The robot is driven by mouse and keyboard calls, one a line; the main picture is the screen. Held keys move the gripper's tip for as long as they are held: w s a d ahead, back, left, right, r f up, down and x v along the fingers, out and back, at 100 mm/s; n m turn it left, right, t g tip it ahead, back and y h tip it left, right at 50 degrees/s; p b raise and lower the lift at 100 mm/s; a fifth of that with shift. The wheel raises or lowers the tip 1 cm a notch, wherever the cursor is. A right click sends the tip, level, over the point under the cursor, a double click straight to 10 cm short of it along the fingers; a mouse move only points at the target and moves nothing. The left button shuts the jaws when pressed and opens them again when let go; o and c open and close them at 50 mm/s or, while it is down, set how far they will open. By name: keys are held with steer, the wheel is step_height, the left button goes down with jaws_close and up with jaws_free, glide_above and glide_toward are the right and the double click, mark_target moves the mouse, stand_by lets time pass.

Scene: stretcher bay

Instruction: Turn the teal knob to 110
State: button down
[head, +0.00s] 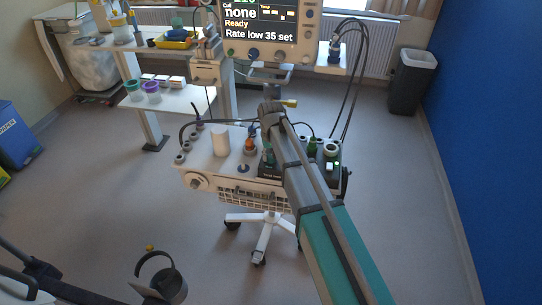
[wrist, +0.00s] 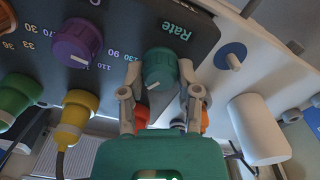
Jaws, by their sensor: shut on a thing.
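The teal knob (wrist: 158,68) is in the middle of the wrist view, on a dark panel marked "Rate". A pale pointer mark shows on its lower left edge. My gripper (wrist: 159,84) has one finger on each side of the knob and is shut on it. The screen (head: 265,30) reads "Ready" and "Rate low 35 set".
Green (wrist: 17,97) and yellow (wrist: 76,117) connectors sit left of my gripper in the wrist view. A white cylinder (wrist: 258,130) and a blue disc with a peg (wrist: 231,57) are to the right. A dark bin (head: 411,82) stands far right; floor around the trolley is mostly clear.

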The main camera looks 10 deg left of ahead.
steer(key=shift+m, duration=1.1)
steer(key=shift+c, duration=1.5)
jaws_free()
steer(key=shift+n, duration=0.4)
